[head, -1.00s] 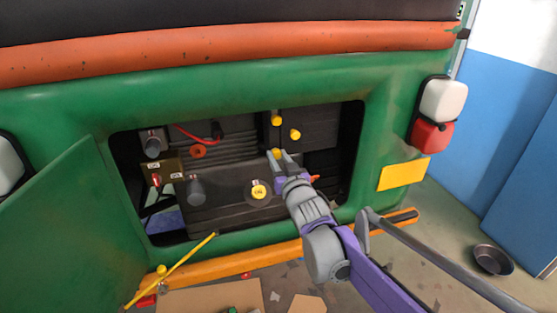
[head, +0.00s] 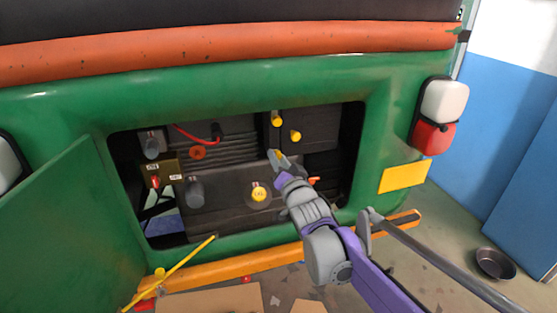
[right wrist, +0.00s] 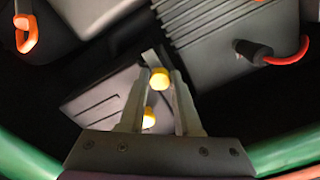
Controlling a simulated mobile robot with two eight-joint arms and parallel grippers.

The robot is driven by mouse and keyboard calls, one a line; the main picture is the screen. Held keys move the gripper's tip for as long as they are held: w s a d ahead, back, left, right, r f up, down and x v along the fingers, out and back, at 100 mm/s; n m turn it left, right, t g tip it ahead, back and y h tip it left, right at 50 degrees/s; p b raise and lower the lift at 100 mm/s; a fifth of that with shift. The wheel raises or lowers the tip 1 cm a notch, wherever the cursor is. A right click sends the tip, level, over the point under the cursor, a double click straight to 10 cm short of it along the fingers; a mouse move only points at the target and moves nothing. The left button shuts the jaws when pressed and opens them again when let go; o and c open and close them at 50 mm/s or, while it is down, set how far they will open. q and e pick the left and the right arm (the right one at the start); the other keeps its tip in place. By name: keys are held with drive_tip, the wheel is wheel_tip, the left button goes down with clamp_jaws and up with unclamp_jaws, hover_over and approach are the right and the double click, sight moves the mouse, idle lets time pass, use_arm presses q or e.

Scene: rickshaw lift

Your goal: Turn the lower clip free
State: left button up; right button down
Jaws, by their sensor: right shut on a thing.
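The lower clip's yellow end (right wrist: 159,78) sits between the fingertips of my right gripper in the right wrist view, with a grey bar beside it. My right gripper (head: 278,158) is shut on it inside the open bay; in the head view the fingers hide this clip. Two other yellow knobs, an upper one (head: 277,119) and one to its right (head: 295,135), show on the dark box above the gripper. A further yellow knob (right wrist: 148,118) shows between the fingers in the wrist view. My left gripper is not in view.
The green body (head: 230,85) frames the bay. A round yellow cap (head: 259,194) is left below the gripper. A red cable (head: 195,134) lies upper left, and an orange handle (right wrist: 25,33) shows in the wrist view. The green door (head: 65,230) hangs open at left.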

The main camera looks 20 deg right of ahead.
idle(0.3)
drive_tip(key=c, duration=0.6)
unclamp_jaws()
drive_tip(key=s, duration=1.1)
drive_tip(key=shift+d, duration=0.2)
